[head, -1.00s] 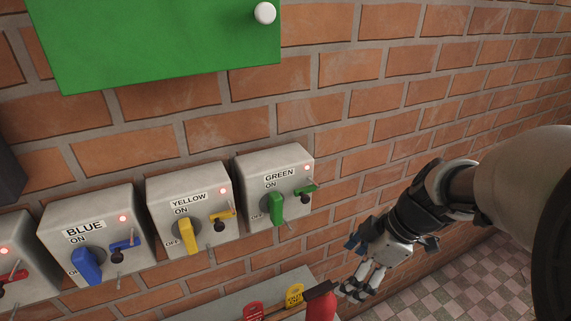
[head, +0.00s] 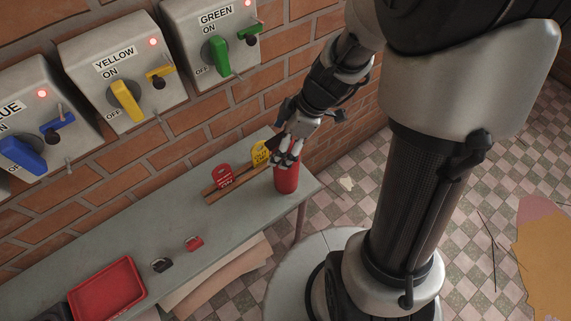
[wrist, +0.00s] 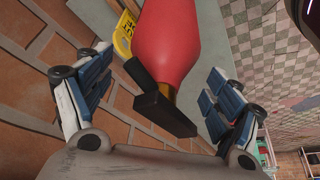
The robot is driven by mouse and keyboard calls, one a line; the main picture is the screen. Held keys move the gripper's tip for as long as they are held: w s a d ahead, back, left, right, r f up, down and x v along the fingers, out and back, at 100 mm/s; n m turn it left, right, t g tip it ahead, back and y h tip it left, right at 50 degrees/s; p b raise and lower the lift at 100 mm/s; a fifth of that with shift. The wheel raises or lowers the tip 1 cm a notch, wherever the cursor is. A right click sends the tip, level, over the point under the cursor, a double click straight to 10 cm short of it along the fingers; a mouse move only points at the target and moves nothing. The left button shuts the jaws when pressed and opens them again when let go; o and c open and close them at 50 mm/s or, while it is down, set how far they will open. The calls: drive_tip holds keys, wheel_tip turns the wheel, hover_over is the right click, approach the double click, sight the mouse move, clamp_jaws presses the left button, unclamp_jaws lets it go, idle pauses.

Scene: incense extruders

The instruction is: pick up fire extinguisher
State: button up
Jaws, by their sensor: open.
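The red fire extinguisher (head: 286,179) stands upright at the right end of the grey table (head: 221,238), and my gripper partly hides its top. My gripper (head: 290,150) is open at the top of the extinguisher. In the wrist view the red body (wrist: 172,40) with its black handle (wrist: 158,98) lies between the two open fingers of my gripper (wrist: 150,95). Gaps show between the extinguisher and both fingers there.
A yellow tag (head: 261,153) and a red tag (head: 221,176) stand in a wooden holder beside the extinguisher. Two small padlocks (head: 194,243) and a red tray (head: 107,290) lie farther left. Switch boxes (head: 124,73) line the brick wall behind.

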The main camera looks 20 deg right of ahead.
drive_tip(key=shift+x, duration=0.8)
clamp_jaws()
idle(0.5)
drive_tip(key=shift+w, duration=0.1)
